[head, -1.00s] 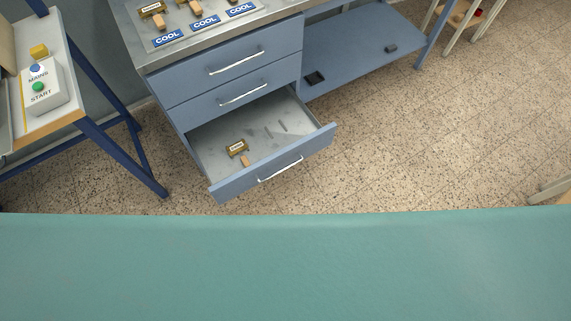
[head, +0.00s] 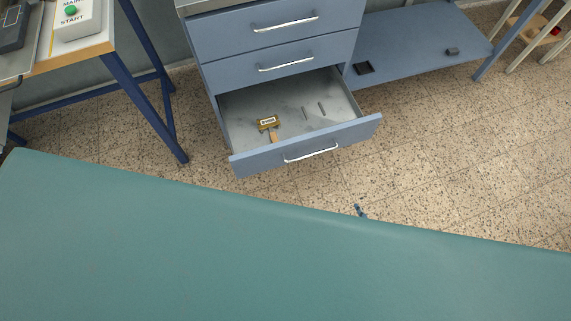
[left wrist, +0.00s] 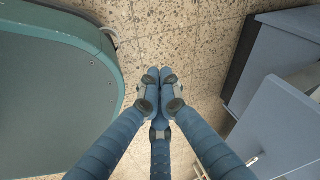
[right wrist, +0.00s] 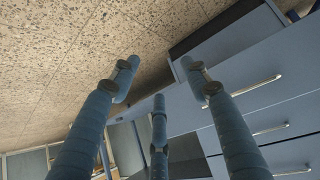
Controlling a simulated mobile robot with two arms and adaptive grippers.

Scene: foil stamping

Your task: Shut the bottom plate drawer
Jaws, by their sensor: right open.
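The bottom plate drawer (head: 250,164) of the blue-grey cabinet stands pulled out in the head view, with a silver bar handle (head: 311,153) on its front. Inside lies a small brass plate (head: 267,124) with a wooden handle. A small blue tip of my right gripper (head: 360,209) shows in front of the drawer, apart from it; the teal surface hides the rest. In the right wrist view my right gripper (right wrist: 160,72) is open and empty, with cabinet fronts and handles beyond. In the left wrist view my left gripper (left wrist: 159,77) has its fingertips together and holds nothing visible.
Two shut drawers (head: 270,45) are above the open one. A blue-legged table (head: 150,75) stands to the left and a low blue shelf (head: 410,45) to the right. Clear speckled floor (head: 450,150) lies in front. My teal body fills the lower part.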

